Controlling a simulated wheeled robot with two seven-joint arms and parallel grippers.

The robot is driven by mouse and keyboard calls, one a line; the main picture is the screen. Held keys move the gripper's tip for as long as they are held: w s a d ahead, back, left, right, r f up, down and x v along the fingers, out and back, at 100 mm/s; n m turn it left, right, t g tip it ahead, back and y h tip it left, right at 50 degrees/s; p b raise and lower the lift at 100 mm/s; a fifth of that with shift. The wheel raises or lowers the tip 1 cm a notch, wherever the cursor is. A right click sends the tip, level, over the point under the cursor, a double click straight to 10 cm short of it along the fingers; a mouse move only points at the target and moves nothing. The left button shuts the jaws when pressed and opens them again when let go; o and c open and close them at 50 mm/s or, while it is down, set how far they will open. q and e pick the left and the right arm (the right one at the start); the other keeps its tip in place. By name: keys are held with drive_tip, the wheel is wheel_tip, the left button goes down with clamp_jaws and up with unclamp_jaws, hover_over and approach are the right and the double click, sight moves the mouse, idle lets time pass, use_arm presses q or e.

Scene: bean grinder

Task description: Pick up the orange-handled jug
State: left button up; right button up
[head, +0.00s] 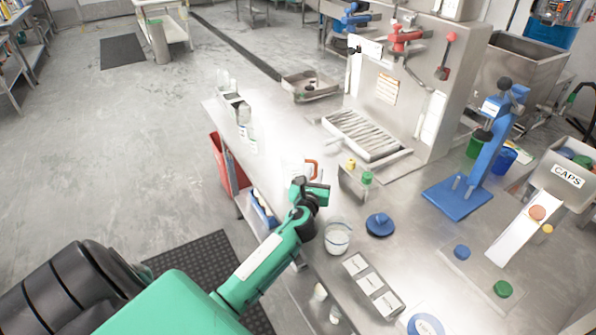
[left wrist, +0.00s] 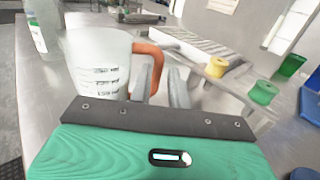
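The jug with the orange handle (head: 312,166) stands on the steel table, partly hidden behind my left gripper (head: 316,190) in the head view. In the left wrist view the white, see-through jug (left wrist: 92,68) has dark measuring marks and stands upright at the left. Its orange handle (left wrist: 156,52) curves toward my left gripper (left wrist: 160,80). One grey finger shows inside the handle loop and the other on its outer side, with a gap between them. The fingers look open; contact with the handle cannot be told. My right gripper is not in view.
A clear bottle (head: 250,139) stands left of the jug. Yellow and green capped items (head: 367,178) sit to its right, by the steel machine (head: 415,80). A clear beaker (head: 338,238) and a blue round item (head: 380,225) stand nearer on the table.

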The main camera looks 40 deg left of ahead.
sight(316, 166)
use_arm(q)
drive_tip(key=x, duration=0.4)
drive_tip(key=shift+w+a+r, duration=0.1)
drive_tip(key=shift+r, duration=0.05)
drive_tip(key=shift+c, duration=0.5)
clamp_jaws()
drive_tip(key=shift+r, duration=0.1)
